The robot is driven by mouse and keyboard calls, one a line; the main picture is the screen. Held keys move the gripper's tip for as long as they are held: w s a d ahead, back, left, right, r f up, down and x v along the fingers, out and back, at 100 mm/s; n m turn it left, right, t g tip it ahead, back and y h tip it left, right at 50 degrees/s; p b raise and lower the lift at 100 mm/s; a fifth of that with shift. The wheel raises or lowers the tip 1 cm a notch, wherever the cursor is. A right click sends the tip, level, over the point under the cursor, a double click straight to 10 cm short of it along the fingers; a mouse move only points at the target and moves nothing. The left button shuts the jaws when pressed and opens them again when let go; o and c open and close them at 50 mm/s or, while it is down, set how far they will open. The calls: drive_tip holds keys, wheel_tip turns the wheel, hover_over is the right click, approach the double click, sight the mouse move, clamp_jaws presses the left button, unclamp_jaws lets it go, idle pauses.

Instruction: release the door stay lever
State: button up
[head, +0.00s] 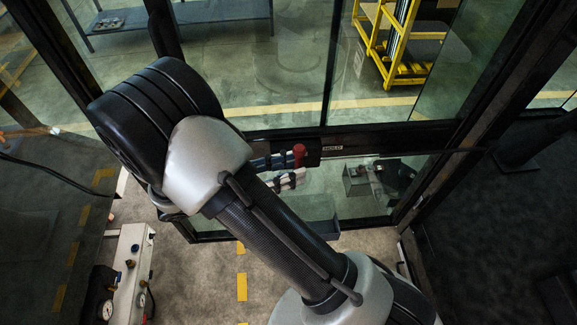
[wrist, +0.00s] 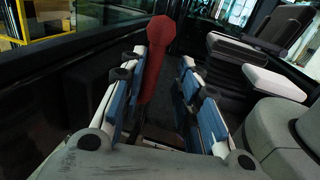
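The door stay lever has a red grip and shows in the wrist view (wrist: 155,58), rising between my fingers and close to the left one. Whether it touches that finger I cannot tell. In the head view its red end (head: 299,154) stands at a black box on the door's cross rail. My gripper (wrist: 165,62) is open, with a gap on the lever's right side. In the head view my gripper (head: 290,170) is partly hidden behind my arm.
The glazed door (head: 385,140) has a dark frame and a label by the box. A seat (wrist: 265,45) with pale armrests stands beyond my gripper. A panel with gauges (head: 128,265) is at lower left. A yellow rack (head: 395,45) stands behind the glass.

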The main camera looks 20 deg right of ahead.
drive_tip(key=a, duration=1.2)
drive_tip(key=shift+w, duration=0.35)
drive_tip(key=shift+f, duration=0.1)
drive_tip(key=s+d+m+g+y+b, duration=0.3)
drive_tip(key=s+d+m+y+b, duration=0.2)
drive_tip(key=d+m+y+b, duration=0.3)
drive_tip(key=s+d+f+m+t+y+b, duration=0.3)
drive_tip(key=s+f+m+t+y+b, duration=0.3)
drive_tip(key=s+m+t+y+b, duration=0.2)
drive_tip(key=shift+s+m+t+y+b, duration=0.25)
drive_tip(key=shift+m+t+y+b, duration=0.15)
drive_tip(key=shift+m+y+b, duration=0.5)
drive_tip(key=shift+d+f, duration=0.1)
drive_tip(key=shift+d, duration=0.15)
